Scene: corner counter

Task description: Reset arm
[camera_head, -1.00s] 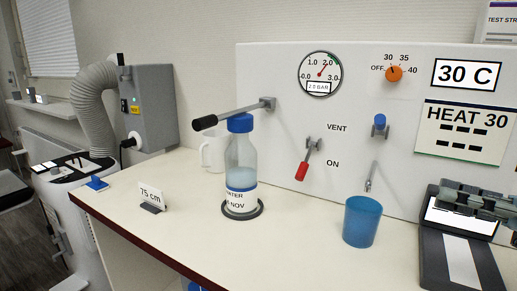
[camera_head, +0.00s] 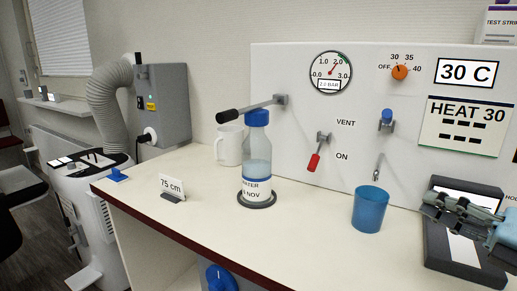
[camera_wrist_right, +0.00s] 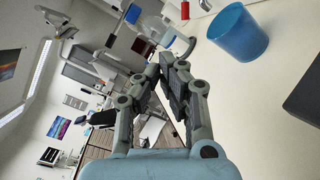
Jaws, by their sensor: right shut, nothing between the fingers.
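My right gripper (camera_head: 432,203) comes in from the right edge in the head view, over the dark scale-like device on the counter. Its grey fingers are together with nothing between them. In the right wrist view the gripper (camera_wrist_right: 168,62) also shows its fingers closed and empty. My left gripper is in neither view.
A blue cup (camera_head: 370,210) stands left of the dark device (camera_head: 437,262). A blue-capped bottle (camera_head: 257,170) stands on a dark ring, with a white mug (camera_head: 228,148) behind. A red-handled lever (camera_head: 315,160) juts from the white panel (camera_head: 290,72). The front counter is clear.

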